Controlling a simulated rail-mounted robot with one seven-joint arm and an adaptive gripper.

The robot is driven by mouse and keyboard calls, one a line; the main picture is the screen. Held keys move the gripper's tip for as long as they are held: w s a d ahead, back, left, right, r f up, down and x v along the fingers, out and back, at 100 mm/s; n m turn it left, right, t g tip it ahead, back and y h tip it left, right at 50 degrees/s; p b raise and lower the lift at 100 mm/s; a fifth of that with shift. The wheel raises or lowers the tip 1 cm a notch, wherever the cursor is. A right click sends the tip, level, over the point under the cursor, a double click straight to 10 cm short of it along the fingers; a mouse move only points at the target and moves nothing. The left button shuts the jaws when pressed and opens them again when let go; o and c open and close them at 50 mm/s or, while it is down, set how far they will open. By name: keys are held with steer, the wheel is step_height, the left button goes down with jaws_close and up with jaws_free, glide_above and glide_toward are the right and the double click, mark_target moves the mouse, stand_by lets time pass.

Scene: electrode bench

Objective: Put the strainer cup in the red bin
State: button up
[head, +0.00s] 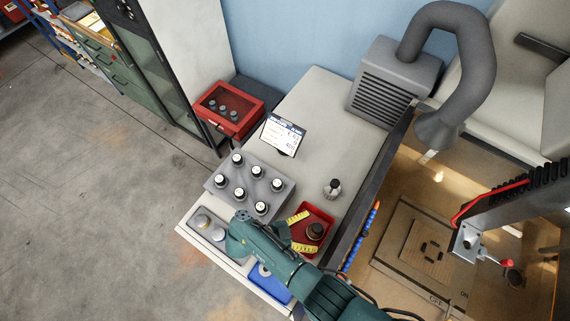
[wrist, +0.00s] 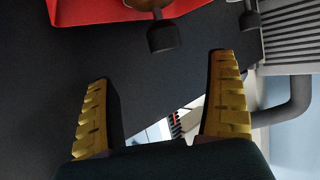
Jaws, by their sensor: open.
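A red bin (head: 325,213) stands near the bench's right edge. A round dark brown piece with a black part (head: 315,231) sits in it; it may be the strainer cup, but I cannot tell for sure. My gripper (head: 309,231) is open, its yellow fingers spread on either side of that piece in the head view, with no contact visible. In the wrist view, my gripper's fingers (wrist: 162,68) are wide apart with nothing between them. A red edge (wrist: 85,10) and a brown round piece with a dark knob (wrist: 163,36) show beyond the tips.
A grey rack (head: 235,202) holds several black-capped bottles left of my gripper. A small bottle (head: 333,188) stands alone behind the red bin. A tray with metal cups (head: 207,226) and a blue tray (head: 272,285) lie near the front. A red box (head: 230,108) and a display (head: 283,134) are farther back.

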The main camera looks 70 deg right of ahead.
steer(key=v, duration=0.9)
